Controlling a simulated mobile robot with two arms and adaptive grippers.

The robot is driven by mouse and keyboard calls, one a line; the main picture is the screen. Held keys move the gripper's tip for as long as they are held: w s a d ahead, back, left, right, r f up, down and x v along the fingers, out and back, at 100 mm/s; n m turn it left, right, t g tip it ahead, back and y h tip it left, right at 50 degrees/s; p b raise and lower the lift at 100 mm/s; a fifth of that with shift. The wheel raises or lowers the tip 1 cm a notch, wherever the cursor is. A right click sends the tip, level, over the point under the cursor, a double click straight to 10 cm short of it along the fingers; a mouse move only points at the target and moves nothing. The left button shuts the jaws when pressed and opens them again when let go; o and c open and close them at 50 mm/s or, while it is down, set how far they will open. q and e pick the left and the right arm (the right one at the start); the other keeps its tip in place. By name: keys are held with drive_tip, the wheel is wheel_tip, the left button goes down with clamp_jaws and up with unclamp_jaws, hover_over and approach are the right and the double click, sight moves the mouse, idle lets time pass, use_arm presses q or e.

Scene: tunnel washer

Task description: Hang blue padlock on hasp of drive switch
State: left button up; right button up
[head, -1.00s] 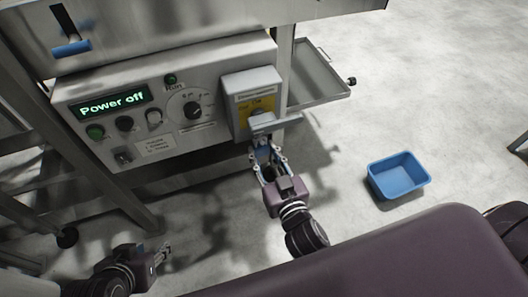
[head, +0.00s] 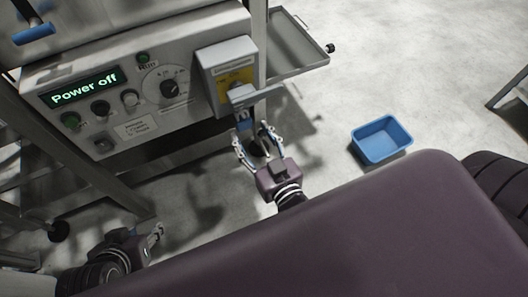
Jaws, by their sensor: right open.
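The drive switch (head: 225,75) is a grey box with a yellow plate on the right end of the control panel. Its grey hasp (head: 246,96) sticks out at the lower front. A small blue padlock (head: 243,125) shows just below the hasp. It appears to hang there, but I cannot see whether its shackle passes through. My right gripper (head: 253,132) is open below the hasp, with its fingers spread near the padlock. My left gripper (head: 157,238) is low at the left, away from the panel and seen from the side; its jaw gap is unclear.
The control panel (head: 150,125) has knobs and a lit "Power off" display (head: 86,88). A metal tray (head: 300,50) sticks out right of the switch. A blue bin (head: 381,140) stands on the floor at the right, with clear floor around it.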

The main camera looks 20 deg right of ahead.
drive_tip(key=s+r, duration=0.1)
drive_tip(key=s, duration=0.7)
drive_tip(key=shift+d+r, duration=0.15)
